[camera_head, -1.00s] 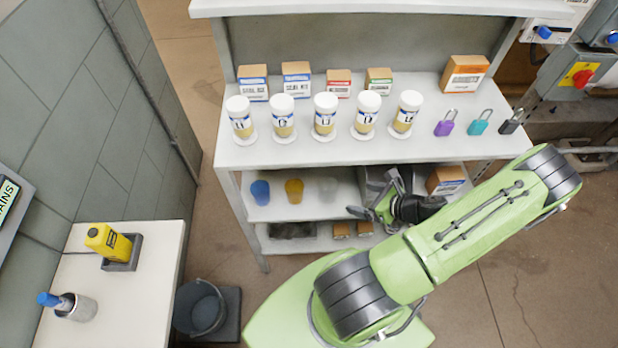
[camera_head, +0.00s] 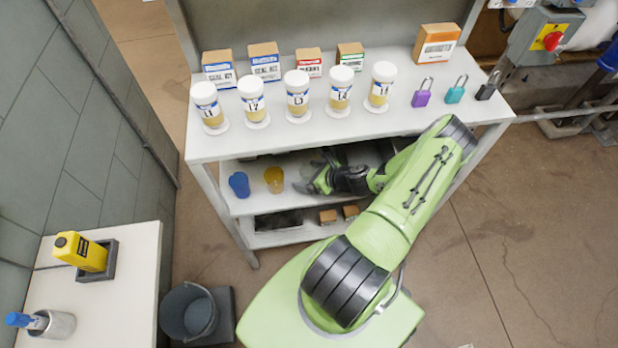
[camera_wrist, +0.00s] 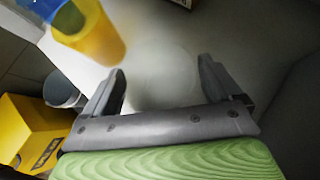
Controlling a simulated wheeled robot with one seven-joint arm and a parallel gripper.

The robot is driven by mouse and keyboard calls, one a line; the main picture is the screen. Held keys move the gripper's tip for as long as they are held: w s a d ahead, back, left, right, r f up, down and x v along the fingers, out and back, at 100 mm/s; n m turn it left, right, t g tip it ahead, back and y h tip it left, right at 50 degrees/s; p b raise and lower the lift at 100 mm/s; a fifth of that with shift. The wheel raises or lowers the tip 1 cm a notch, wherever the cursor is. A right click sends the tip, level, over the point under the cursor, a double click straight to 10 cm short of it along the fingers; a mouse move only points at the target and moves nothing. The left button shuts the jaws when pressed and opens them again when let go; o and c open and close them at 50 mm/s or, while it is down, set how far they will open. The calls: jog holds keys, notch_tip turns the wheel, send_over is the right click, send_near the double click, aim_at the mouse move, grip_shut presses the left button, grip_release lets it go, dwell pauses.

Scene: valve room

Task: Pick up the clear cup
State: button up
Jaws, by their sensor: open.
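The clear cup (camera_wrist: 165,82) shows in the wrist view as a faint, see-through round shape between my two finger tips, with the pale shelf behind it. In the head view it (camera_head: 307,169) is on the middle shelf, right of the yellow cup, partly hidden by my gripper. My gripper (camera_wrist: 160,70) is open, one finger on each side of the cup. I cannot tell whether either finger touches it. In the head view my gripper (camera_head: 316,172) reaches in under the top shelf.
The yellow cup (camera_head: 274,180) stands just left of the clear cup, close to a finger, with the blue cup (camera_head: 239,185) beyond. The top shelf (camera_head: 350,128) above bears white-lidded jars, boxes and padlocks. A bucket (camera_head: 188,312) stands on the floor left.

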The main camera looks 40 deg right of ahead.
jog(key=shift+r, duration=0.1)
jog(key=shift+c, duration=0.6)
jog(key=c, duration=0.9)
jog(key=shift+s+r, duration=0.1)
